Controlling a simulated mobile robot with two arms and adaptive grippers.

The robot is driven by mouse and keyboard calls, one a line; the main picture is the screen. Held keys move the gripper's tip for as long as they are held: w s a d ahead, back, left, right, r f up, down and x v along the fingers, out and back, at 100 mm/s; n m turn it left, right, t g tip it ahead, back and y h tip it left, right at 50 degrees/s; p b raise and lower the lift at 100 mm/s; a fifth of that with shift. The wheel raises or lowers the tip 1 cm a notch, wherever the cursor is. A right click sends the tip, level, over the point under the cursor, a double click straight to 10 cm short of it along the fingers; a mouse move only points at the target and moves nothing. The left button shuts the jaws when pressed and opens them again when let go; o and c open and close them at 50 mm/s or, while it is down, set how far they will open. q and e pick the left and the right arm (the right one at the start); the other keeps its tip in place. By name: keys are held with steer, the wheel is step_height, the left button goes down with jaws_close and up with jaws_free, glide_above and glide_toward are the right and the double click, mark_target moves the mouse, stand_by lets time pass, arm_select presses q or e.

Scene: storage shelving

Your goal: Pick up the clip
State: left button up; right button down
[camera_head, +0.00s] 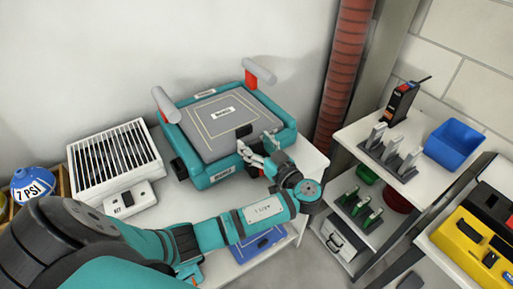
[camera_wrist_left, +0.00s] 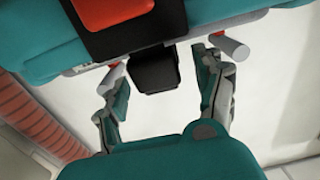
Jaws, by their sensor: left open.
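A clip with a dark upper part (camera_head: 244,130) is on the near edge of the teal device (camera_head: 203,176). In the left wrist view, the clip's black block (camera_wrist_left: 155,70) shows with a red part (camera_wrist_left: 105,13) above it in the picture. My left gripper (camera_head: 256,145) is open at the near edge of the device, close to the clip. In the left wrist view, the fingers of my left gripper (camera_wrist_left: 162,78) stand on either side of the black block, with light gaps visible beside it. My right gripper is out of view.
Grey cylinders with red parts stand at the device's far right corner (camera_head: 260,71) and left side (camera_head: 166,105). A white slatted box (camera_head: 113,155) is to the left. A shelf with a blue bin (camera_head: 453,144) and clamps (camera_head: 392,148) is to the right.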

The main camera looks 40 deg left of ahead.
arm_select(q)
steer(key=c, duration=1.2)
steer(key=shift+c, duration=0.2)
steer(key=shift+r, duration=0.15)
